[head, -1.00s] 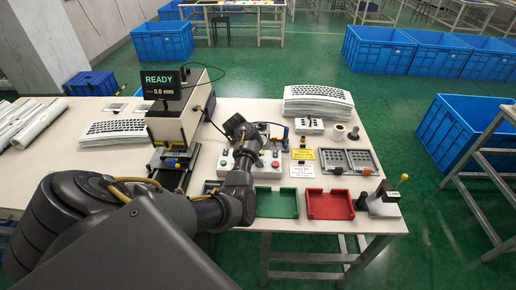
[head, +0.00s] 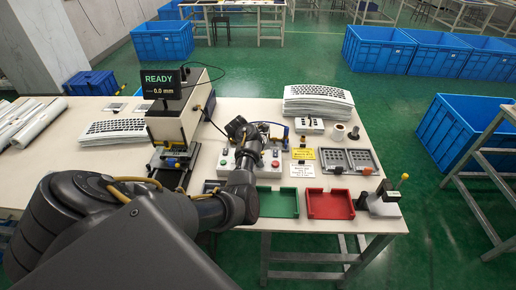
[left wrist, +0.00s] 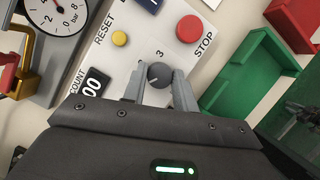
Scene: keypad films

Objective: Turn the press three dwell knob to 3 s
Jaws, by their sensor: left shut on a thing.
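The dwell knob (left wrist: 159,75) is a small dark round knob with a pale mark, on a white control box (head: 284,176). In the left wrist view a printed 3 stands just above it. My left gripper (left wrist: 158,82) is shut on the knob, one grey finger on each side. In the head view my left gripper (head: 246,158) is over the box and my own arm hides the knob. The red STOP button (left wrist: 189,29) and yellow RESET button (left wrist: 119,39) are beside it. My right gripper is not in view.
A pressure gauge (left wrist: 52,17) and a counter (left wrist: 91,87) are left of the knob in the left wrist view. A green tray (head: 279,214) and a red tray (head: 330,216) lie at the table's front. A press with a READY display (head: 160,84) stands left.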

